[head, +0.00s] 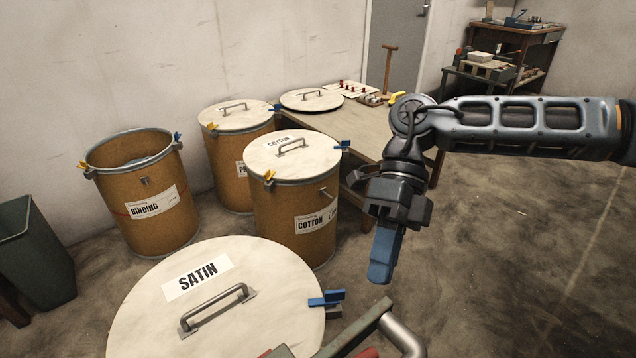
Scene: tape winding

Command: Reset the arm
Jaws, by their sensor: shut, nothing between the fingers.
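My gripper (382,272) hangs from my arm (520,124), which reaches in from the right side of the head view. Its blue fingers point down and are shut, with nothing between them. It is in front of the low wooden table and to the right of the COTTON drum (290,220). It appears apart from the drums and the table, with floor behind its fingertips.
The SATIN lid (240,325) is at the front. The BINDING drum (133,215) is open, and another lidded drum (222,160) stands behind COTTON. A loose lid (311,99) lies on the table (355,133). A bin (35,255) stands left. Floor at right is clear.

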